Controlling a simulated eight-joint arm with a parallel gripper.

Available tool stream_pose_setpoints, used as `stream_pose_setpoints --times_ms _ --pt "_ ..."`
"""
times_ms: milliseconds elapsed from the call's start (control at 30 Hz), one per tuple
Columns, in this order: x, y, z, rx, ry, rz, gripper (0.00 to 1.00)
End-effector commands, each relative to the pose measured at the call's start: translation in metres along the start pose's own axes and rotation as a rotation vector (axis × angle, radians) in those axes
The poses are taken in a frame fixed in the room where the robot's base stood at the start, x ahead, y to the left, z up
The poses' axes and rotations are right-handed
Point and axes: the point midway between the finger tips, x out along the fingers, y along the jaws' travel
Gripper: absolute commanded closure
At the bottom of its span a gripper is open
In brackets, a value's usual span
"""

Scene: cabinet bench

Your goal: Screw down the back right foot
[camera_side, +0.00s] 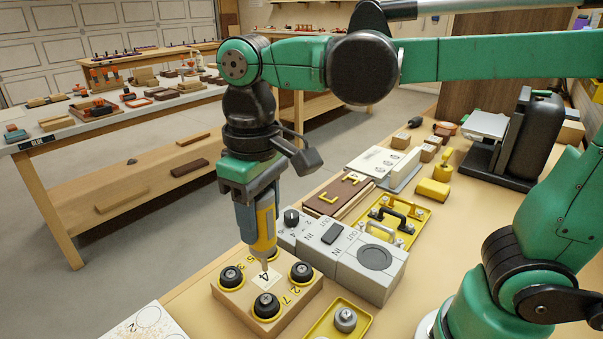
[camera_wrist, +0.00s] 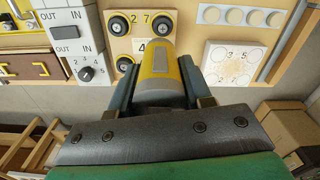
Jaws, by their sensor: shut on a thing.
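My gripper (camera_side: 252,200) is shut on a yellow and grey driver (camera_side: 265,228), which also shows in the wrist view (camera_wrist: 160,66). The driver points down, its tip over the wooden block (camera_side: 243,299) near the plate marked 4 (camera_side: 263,280). I cannot tell whether the tip touches anything. Round black feet with yellow rims stand at the block's corners: a left one (camera_side: 231,276), a front one (camera_side: 266,305) and a right one (camera_side: 301,272). The far one is mostly hidden behind the driver. In the wrist view, the driver hides part of the block (camera_wrist: 140,25).
A grey box with a knob and switch (camera_side: 334,236) stands close behind the block. A yellow tray (camera_side: 322,331) with a grey knob lies in front right. A white board with circles (camera_side: 150,322) is at the front left. Yellow parts (camera_side: 432,189) lie farther back.

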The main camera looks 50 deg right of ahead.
Motion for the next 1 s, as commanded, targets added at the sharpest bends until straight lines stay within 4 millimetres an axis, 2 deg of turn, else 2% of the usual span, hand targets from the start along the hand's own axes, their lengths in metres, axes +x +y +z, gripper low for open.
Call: stream_pose_setpoints --times_ms 100,533,1000 --pt "0.006 -0.006 -0.001 0.001 0.000 0.000 1.00" --pt "0.044 -0.005 0.000 0.001 0.000 0.000 1.00" --pt "0.049 -0.005 0.000 0.001 0.000 0.000 1.00"
